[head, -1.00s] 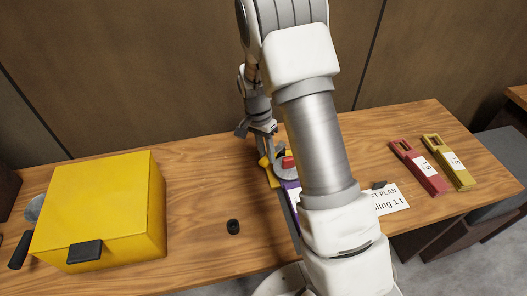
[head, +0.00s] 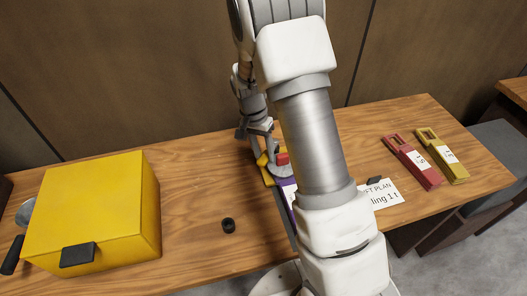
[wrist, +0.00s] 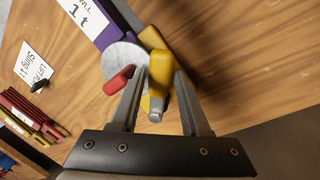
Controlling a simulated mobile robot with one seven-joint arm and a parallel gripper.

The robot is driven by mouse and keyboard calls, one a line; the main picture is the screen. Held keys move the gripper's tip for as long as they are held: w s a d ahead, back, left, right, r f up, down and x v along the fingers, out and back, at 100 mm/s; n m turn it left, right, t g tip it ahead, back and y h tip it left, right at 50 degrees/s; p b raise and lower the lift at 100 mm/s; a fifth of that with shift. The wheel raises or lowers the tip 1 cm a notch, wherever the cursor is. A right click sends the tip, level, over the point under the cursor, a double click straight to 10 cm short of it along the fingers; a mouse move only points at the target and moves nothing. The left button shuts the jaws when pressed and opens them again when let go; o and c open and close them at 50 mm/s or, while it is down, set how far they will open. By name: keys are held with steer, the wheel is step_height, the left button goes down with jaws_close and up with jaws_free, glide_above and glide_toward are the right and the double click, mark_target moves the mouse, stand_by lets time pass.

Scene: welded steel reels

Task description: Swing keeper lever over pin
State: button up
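A purple tool with a white "WLL 1 t" label (wrist: 85,18) lies on the table, partly hidden by my arm in the head view (head: 287,188). At its end are a round grey disc (wrist: 124,54), a short red lever (wrist: 118,80) and a yellow part (wrist: 158,70) with a small grey end. I cannot tell which piece is the pin. My gripper (wrist: 161,72) is over this end, fingers apart, with the yellow part between them; contact is unclear. The red lever sits just outside the left finger. In the head view my gripper (head: 258,137) is beside the red lever (head: 282,158).
A yellow box (head: 95,205) stands at the table's left, with a small black ring (head: 228,226) to its right. A paper sheet (head: 383,193) and red (head: 411,161) and yellow (head: 442,155) tagged pieces lie at the right.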

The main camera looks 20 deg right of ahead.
steer(key=shift+o, duration=0.5)
